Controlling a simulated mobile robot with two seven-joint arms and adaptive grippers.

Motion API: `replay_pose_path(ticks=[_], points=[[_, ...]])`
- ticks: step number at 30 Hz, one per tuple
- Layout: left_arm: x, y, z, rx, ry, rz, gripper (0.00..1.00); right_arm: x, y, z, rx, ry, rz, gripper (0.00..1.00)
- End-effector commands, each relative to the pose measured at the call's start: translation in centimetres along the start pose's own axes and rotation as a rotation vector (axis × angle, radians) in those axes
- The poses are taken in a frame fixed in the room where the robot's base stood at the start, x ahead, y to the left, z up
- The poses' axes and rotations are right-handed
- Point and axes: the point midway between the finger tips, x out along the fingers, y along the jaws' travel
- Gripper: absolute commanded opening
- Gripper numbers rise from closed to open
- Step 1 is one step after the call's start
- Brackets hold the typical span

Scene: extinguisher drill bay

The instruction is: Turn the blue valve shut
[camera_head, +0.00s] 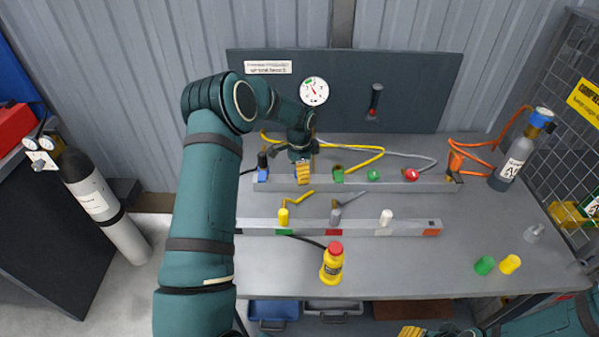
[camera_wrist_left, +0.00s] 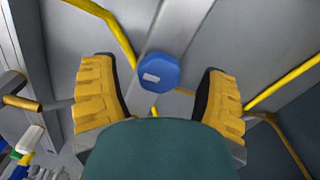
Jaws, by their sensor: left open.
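The blue valve (camera_wrist_left: 158,72) shows in the left wrist view as a round blue knob with a pale mark on its face. My left gripper (camera_wrist_left: 160,88) is open, with one yellow finger on each side of the knob and a visible gap on both sides. In the head view my left gripper (camera_head: 303,170) points down at the rear grey rail, and I cannot make out the blue knob behind it. A yellow finger of my right gripper (camera_head: 411,332) shows at the bottom edge; its opening is cut off.
The rear rail (camera_head: 400,187) also carries green knobs (camera_head: 374,174) and a red knob (camera_head: 411,174). Yellow hoses (camera_head: 360,158) run close by. The bench's front right is mostly clear.

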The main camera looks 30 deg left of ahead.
Motion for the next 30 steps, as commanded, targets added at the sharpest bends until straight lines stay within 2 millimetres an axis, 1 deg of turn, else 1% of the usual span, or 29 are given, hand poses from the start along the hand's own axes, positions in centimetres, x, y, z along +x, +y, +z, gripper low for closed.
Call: replay_pose_path(ticks=[5, 9, 12, 15, 18, 21, 30], points=[[-3.1, 0.0, -0.1, 0.0, 0.003, -0.003, 0.74, 0.0, 0.0, 0.0, 0.0, 0.0, 0.0, 0.47], [-6.1, 0.0, -0.1, 0.0, 0.002, -0.004, 0.74, 0.0, 0.0, 0.0, 0.0, 0.0, 0.0, 0.47], [-8.0, 0.0, 0.0, 0.0, 0.002, -0.003, 0.74, 0.0, 0.0, 0.0, 0.0, 0.0, 0.0, 0.47], [-9.4, 0.0, -0.1, 0.001, 0.001, -0.001, 0.74, 0.0, 0.0, 0.0, 0.0, 0.0, 0.0, 0.47], [-10.5, 0.0, -0.1, 0.002, 0.001, 0.0, 0.74, 0.0, 0.0, 0.0, 0.0, 0.0, 0.0, 0.47], [-11.1, 0.1, 0.0, 0.002, 0.0, 0.001, 0.74, 0.0, 0.0, 0.0, 0.0, 0.0, 0.0, 0.47], [-11.2, 0.1, 0.0, 0.001, -0.001, 0.002, 0.74, 0.0, 0.0, 0.0, 0.0, 0.0, 0.0, 0.47]])
